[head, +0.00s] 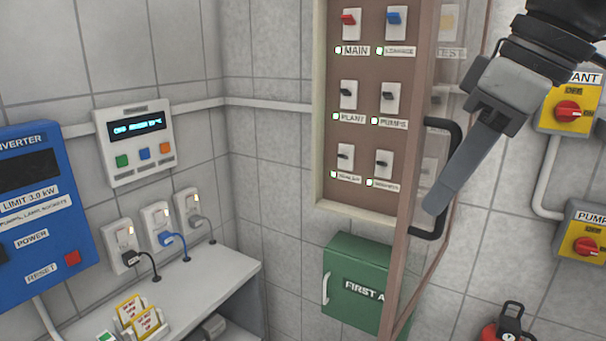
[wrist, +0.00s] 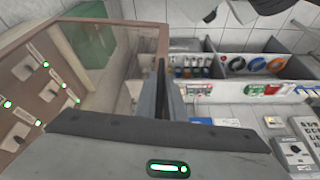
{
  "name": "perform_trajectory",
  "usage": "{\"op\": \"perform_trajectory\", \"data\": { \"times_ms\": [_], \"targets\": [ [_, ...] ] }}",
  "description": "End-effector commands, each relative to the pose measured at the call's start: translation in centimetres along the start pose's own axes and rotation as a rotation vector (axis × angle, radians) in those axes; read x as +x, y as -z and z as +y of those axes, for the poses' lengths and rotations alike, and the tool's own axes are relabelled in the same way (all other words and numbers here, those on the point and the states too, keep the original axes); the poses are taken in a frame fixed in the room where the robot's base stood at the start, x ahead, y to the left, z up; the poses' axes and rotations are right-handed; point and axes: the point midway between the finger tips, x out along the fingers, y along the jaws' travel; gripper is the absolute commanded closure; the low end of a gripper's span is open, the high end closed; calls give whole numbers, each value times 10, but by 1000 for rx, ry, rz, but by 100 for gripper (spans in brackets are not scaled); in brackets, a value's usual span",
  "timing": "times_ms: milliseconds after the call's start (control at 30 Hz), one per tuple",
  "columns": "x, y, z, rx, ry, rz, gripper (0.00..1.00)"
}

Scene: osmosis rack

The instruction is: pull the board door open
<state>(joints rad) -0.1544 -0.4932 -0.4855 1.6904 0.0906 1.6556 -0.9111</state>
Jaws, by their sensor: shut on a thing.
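The board door (head: 424,75) is a clear panel in a brown frame. It stands open, swung out from the switch board (head: 365,65), whose switches are uncovered. The door's frame also shows in the wrist view (wrist: 148,38). A black bar handle (head: 433,121) is on the door. My gripper (head: 434,200) is shut on the handle, fingers pointing down and to the left. The fingers show in the wrist view (wrist: 168,97) beside the door frame; they hide part of the handle.
A green first aid box (head: 355,285) hangs below the board, partly behind the door. Yellow switch boxes (head: 583,232) are on the wall at right, and a red extinguisher (head: 507,325) stands at bottom right. A bench (head: 215,275) is at left. Shelf bins (wrist: 245,88) show in the wrist view.

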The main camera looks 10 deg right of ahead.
Motion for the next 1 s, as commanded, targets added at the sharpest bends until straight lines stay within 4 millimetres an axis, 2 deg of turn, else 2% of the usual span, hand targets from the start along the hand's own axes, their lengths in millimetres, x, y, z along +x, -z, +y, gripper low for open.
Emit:
{"op": "perform_trajectory", "data": {
  "times_ms": [33,100,133,633,767,1000],
  "targets": [
    [-1,0,0,1,-1,1,86],
    [-1,0,0,1,0,1,74],
    [-1,0,0,1,0,1,72],
    [-5,1,0,0,-1,1,72],
    [-23,2,1,-1,-3,2,72],
    [-82,3,1,0,-3,2,72]
  ]
}}
